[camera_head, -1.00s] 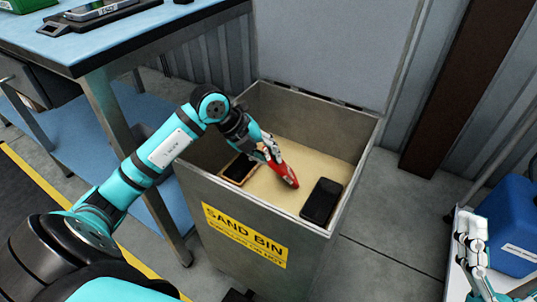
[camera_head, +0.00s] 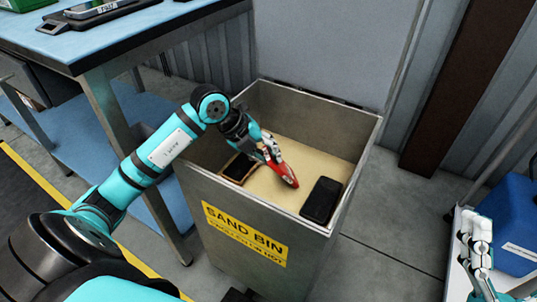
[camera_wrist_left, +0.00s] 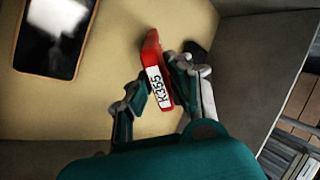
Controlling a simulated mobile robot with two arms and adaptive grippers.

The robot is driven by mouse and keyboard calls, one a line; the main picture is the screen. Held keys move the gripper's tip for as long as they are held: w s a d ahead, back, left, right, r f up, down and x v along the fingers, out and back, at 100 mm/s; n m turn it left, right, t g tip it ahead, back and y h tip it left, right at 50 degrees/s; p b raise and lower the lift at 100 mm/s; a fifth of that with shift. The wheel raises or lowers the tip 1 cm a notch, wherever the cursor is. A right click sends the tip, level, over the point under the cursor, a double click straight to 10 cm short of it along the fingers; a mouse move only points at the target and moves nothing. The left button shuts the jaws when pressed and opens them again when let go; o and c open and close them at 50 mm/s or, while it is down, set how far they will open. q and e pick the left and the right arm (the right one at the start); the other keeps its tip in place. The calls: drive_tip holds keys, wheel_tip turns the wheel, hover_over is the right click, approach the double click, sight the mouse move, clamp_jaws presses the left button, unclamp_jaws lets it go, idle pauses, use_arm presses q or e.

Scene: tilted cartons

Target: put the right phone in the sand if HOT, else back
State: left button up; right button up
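A narrow red thing with a white label reading K355 (camera_wrist_left: 160,88), seemingly a phone edge-on, is in the sand bin (camera_head: 250,205), low at the sand. It also shows in the head view (camera_head: 285,175). My left gripper (camera_head: 270,152) reaches down into the bin at it. In the left wrist view its fingers (camera_wrist_left: 155,92) look spread on either side of the red thing, the right finger close against it, a gap at the left.
A dark phone (camera_head: 321,200) lies on the sand at right, and an orange-edged phone (camera_head: 238,168) at left. The bin's steel walls surround the arm. A blue workbench (camera_head: 150,22) with a phone on a stand is at left, a blue container (camera_head: 510,215) at right.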

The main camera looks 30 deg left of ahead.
use_arm(q)
drive_tip(key=o, duration=0.4)
drive_tip(key=shift+o, duration=0.2)
